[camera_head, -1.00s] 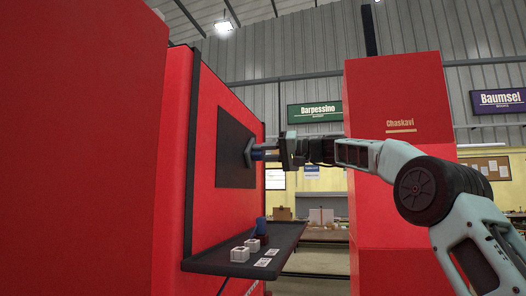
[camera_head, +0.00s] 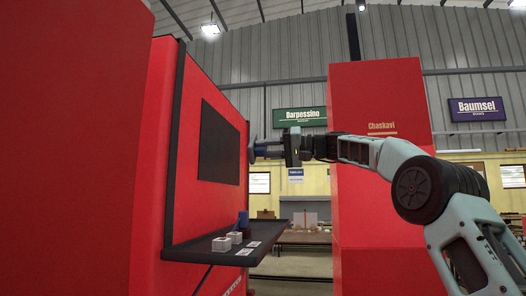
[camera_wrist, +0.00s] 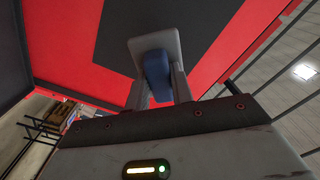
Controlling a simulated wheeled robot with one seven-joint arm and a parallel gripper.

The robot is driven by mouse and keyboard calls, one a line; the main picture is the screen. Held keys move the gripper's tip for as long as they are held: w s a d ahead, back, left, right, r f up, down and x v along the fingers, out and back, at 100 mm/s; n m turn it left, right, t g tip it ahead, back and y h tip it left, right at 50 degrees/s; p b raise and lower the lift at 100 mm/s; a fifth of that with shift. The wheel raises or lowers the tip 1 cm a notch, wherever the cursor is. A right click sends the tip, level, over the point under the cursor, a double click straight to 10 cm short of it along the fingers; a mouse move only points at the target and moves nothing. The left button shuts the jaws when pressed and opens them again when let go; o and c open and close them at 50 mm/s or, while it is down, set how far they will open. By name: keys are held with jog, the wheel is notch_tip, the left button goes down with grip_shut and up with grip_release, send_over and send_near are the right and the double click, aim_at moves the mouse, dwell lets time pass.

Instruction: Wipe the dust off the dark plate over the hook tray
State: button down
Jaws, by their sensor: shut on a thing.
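The dark plate (camera_head: 219,145) is a black square set on the red wall, above the dark hook tray (camera_head: 190,252). The plate also shows in the wrist view (camera_wrist: 112,38). No dust can be made out on it at this size. My gripper (camera_head: 270,150) is shut on a wiping tool with a blue handle (camera_wrist: 158,76) and a flat grey pad (camera_wrist: 152,44). The pad (camera_head: 251,150) is to the right of the plate in the head view, apart from the wall. The pad's wiping face is turned away from the wrist camera.
On the tray stand two small white blocks (camera_head: 221,244), a blue object (camera_head: 243,219) and white labels (camera_head: 246,250). A tall red panel (camera_head: 70,150) is at the near left, and a red Chaskavi block (camera_head: 378,100) stands behind my arm. The air right of the tray is clear.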

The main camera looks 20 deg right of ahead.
jog(key=shift+b+v, duration=0.6)
jog(key=shift+v, duration=0.9)
